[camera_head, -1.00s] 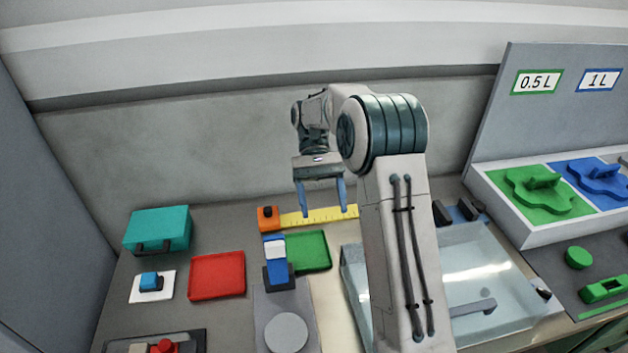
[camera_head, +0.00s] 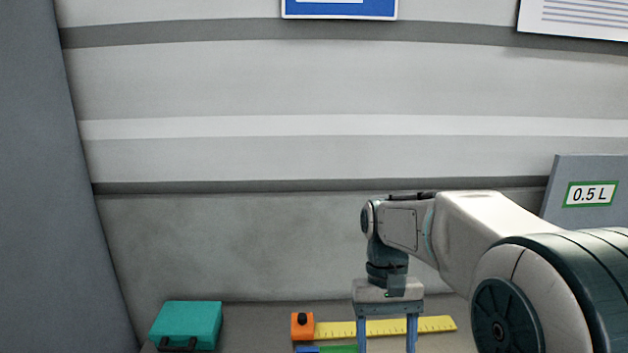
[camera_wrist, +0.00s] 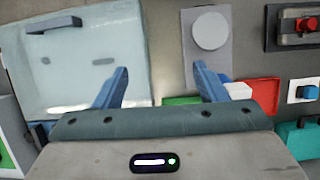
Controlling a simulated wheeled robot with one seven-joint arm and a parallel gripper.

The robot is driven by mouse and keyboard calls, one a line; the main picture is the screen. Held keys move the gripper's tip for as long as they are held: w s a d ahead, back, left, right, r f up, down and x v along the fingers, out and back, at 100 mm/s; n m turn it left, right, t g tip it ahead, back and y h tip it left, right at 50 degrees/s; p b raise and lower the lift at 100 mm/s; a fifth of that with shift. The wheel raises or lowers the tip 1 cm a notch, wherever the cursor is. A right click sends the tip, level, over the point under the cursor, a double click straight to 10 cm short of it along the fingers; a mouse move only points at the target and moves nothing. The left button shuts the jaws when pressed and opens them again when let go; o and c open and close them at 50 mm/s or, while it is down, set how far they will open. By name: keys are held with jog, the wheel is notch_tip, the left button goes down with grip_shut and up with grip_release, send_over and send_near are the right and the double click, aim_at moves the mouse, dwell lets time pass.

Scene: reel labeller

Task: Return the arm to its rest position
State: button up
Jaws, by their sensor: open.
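My gripper (camera_head: 386,338) points down above the bench at the lower right of the head view, in front of the yellow ruler. Its two blue fingers are spread apart with nothing between them. In the wrist view the open fingers (camera_wrist: 160,85) also show empty, with the clear bin on the left and the grey plate on the right beyond them. The lower part of the bench is outside the head view.
The yellow ruler (camera_head: 385,327) with its orange block (camera_head: 302,325) lies along the back. A teal case (camera_head: 187,322) stands at the left. The wrist view shows the clear bin (camera_wrist: 135,35), a red tray (camera_wrist: 262,96) and a grey plate with a disc (camera_wrist: 209,32).

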jog(key=s+d+f+t+b, duration=0.1)
jog(key=s+f+t, duration=0.1)
jog(key=s+t, duration=0.2)
jog(key=s+d+f+t+b, duration=0.1)
jog(key=s+t, duration=0.3)
jog(key=s, duration=0.2)
jog(key=shift+s+d+f+b, duration=0.25)
jog(key=shift+d+f+b, duration=0.1)
jog(key=shift+f+b, duration=0.05)
